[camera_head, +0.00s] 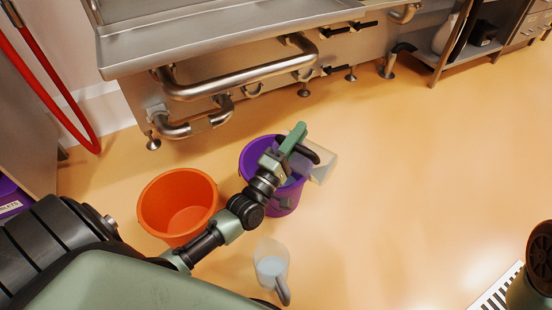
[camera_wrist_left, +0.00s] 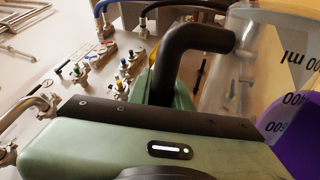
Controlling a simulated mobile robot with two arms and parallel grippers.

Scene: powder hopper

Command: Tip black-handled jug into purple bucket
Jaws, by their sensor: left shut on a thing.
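The black-handled jug (camera_head: 324,167) is clear and looks tilted at the right rim of the purple bucket (camera_head: 287,200). In the left wrist view the jug (camera_wrist_left: 285,50) shows dark volume marks and a thick black handle (camera_wrist_left: 190,45). My left gripper (camera_head: 291,147) is over the bucket and shut on this handle. The gripper and jug hide much of the bucket's mouth. I cannot tell what is inside the jug or bucket. In the wrist view a purple part of the bucket (camera_wrist_left: 300,145) shows below the jug. My right gripper is out of view.
An orange bucket (camera_head: 178,204) stands left of the purple one. A second clear jug (camera_head: 270,262) with a grey handle stands on the floor in front. A steel sink unit with pipes (camera_head: 240,80) runs behind.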

